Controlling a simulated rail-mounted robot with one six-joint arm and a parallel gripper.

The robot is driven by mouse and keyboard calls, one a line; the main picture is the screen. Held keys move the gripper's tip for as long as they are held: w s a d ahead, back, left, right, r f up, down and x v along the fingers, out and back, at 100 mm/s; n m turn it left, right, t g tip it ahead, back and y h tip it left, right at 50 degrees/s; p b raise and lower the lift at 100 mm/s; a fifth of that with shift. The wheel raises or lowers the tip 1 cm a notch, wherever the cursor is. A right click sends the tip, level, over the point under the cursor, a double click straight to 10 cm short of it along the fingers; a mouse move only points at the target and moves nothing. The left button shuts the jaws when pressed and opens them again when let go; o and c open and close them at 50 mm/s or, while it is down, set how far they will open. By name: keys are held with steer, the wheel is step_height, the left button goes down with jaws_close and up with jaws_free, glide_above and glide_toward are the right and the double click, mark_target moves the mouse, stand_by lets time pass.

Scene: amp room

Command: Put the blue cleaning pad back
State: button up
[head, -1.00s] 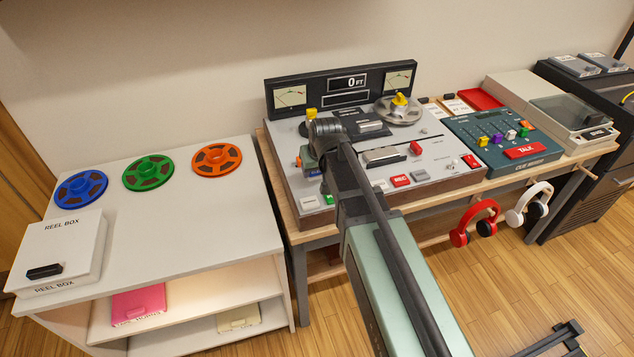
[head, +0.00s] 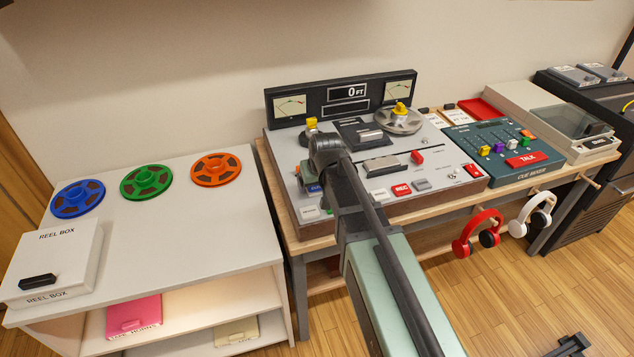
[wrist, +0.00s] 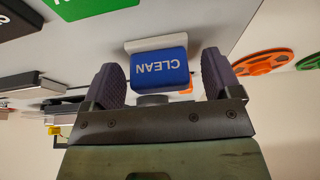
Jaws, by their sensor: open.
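The blue cleaning pad (wrist: 158,70), marked CLEAN, shows upside down in the wrist view. It sits against a pale backing piece (wrist: 155,45), with a dark round part partly seen beneath it. My gripper (wrist: 160,78) is open, with one finger on each side of the pad. Small gaps show between the fingers and the pad. In the head view, a bit of blue (head: 314,189) shows beside my wrist at the left front of the tape deck (head: 440,165). My fingers are hidden there.
A white shelf unit (head: 200,260) on the left holds blue, green and orange reels (head: 146,181) and a reel box (head: 55,258). The cue mixer (head: 490,165) stands right of the deck. Red headphones (head: 466,240) hang at the bench front.

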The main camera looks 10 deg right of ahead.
steer(key=p+v, duration=1.1)
steer(key=v, duration=0.1)
steer(key=s+f+m+g, duration=0.1)
steer(key=s+g, duration=0.3)
steer(key=s, duration=1.1)
steer(key=shift+a+f+b, duration=0.15)
steer(key=shift+a+b, duration=0.05)
steer(key=shift+b, duration=0.15)
